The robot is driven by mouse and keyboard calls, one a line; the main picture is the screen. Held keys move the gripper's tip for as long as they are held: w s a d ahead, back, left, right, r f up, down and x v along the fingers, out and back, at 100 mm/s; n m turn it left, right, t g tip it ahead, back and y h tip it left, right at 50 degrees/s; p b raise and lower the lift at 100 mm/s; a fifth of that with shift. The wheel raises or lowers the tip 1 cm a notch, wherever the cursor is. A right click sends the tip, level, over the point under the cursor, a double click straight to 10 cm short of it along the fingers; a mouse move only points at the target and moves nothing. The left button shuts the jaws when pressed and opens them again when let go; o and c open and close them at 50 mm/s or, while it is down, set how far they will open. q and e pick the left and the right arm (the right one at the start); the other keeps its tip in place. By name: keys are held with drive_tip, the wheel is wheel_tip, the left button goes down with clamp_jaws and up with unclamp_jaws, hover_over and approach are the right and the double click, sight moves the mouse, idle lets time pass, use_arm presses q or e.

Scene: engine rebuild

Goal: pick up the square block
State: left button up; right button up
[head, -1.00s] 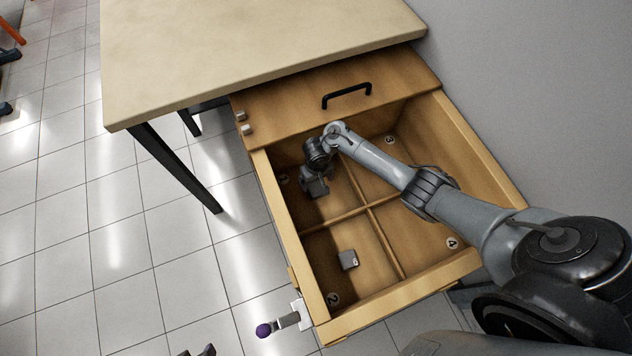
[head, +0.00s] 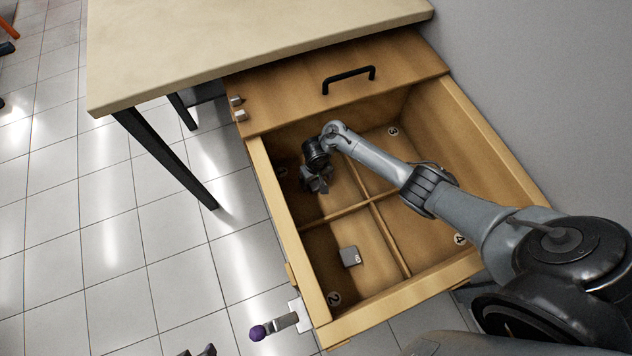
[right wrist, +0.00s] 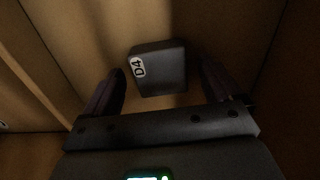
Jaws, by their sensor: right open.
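A small grey block (head: 349,256) with a pale label lies on the floor of compartment 2 in the open wooden drawer. My right gripper (head: 318,186) is low in the far-left compartment, across a divider from that block. In the right wrist view, a dark, squarish block labelled D4 (right wrist: 158,68) lies just ahead of the open right gripper (right wrist: 165,92), roughly between its fingers but not gripped. In the head view, the gripper covers most of the spot below it. Dark tips, likely my left gripper (head: 198,351), barely show at the bottom edge.
Wooden dividers (head: 372,200) split the drawer (head: 292,235) into numbered compartments. A sliding lid with a black handle (head: 348,78) covers its back. A tabletop (head: 250,40) overhangs behind. A purple-knobbed lever (head: 257,332) sticks out at the front left.

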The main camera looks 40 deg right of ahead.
drive_tip(key=shift+c, duration=0.3)
drive_tip(key=c, duration=1.3)
drive_tip(key=shift+r, duration=0.1)
